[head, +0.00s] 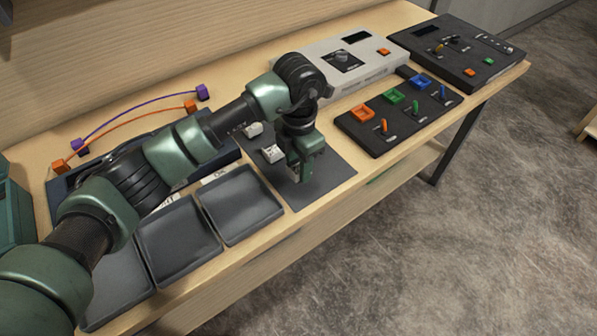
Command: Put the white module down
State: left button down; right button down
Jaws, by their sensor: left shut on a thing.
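My left gripper (299,172) points down low over the dark grey mat (329,172). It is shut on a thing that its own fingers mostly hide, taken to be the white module. I cannot tell whether that thing touches the mat. A small white block with dark marks (271,153) shows just left of the fingers. Another small white block (254,129) shows farther back, close to my forearm. My right gripper is not in view.
Grey trays (240,204) stand left of the mat along the front edge. A black panel with coloured sockets and levers (398,112) lies to the right. A white console (352,62) and a black console (468,50) stand behind it. Purple and orange cables (135,120) lie at left.

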pick_arm(q)
notch_tip(320, 180, down, 4)
jog(key=shift+r+p, duration=0.25)
jog(key=shift+p, duration=0.25)
jog(key=shift+f, duration=0.3)
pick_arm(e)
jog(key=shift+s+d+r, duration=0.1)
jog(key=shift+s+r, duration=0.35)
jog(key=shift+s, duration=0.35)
pick_arm(q)
jog(key=c, duration=0.9)
grip_release()
jog(key=shift+f, duration=0.1)
jog(key=shift+c, duration=0.2)
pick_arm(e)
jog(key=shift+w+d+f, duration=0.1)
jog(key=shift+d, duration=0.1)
